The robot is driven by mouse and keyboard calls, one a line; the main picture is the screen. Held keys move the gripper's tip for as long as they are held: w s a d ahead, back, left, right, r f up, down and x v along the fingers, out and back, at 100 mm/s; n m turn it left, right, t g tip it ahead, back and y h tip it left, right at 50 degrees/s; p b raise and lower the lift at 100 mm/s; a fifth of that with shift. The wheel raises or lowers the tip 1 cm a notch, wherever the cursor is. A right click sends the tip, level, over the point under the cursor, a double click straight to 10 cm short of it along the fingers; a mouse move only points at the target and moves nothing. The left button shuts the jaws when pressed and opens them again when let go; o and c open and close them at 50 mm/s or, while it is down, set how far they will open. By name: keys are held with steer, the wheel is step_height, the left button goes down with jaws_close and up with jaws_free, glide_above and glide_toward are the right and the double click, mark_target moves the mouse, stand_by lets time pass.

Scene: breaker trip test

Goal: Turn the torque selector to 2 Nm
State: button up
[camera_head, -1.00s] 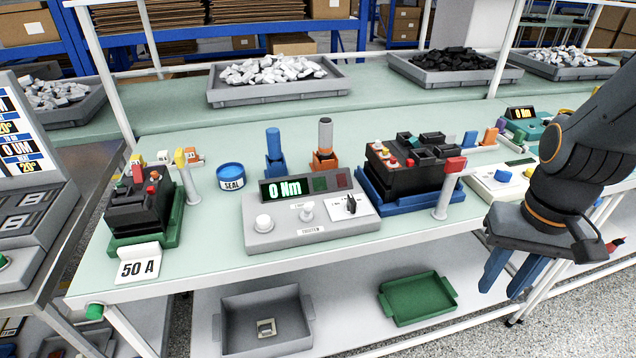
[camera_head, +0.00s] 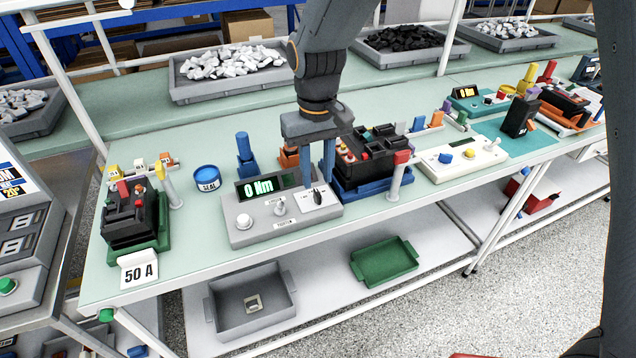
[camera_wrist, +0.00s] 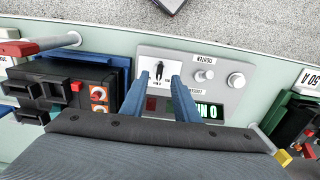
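The torque selector (camera_head: 318,196) is a small black knob on a white plate at the right end of a grey control box (camera_head: 240,234). The box's display (camera_head: 262,187) reads 0 Nm in green. My gripper (camera_head: 317,184) points down over the selector, with its blue fingers apart. In the wrist view the selector (camera_wrist: 159,70) shows between the fingertips of my gripper (camera_wrist: 160,78), near their ends. I cannot tell whether the fingers touch it. Part of the display is hidden behind the fingers in the wrist view.
A white round knob (camera_head: 245,221) and a smaller one (camera_head: 280,207) sit left of the selector. A black breaker in a blue holder (camera_head: 352,190) stands close on the right, with a red-topped post (camera_head: 397,178). A blue peg (camera_head: 245,152) stands behind the box.

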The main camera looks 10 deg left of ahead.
mark_target(318, 193)
steer(key=shift+f+p, duration=0.4)
steer(key=shift+f, duration=1.75)
jaws_close()
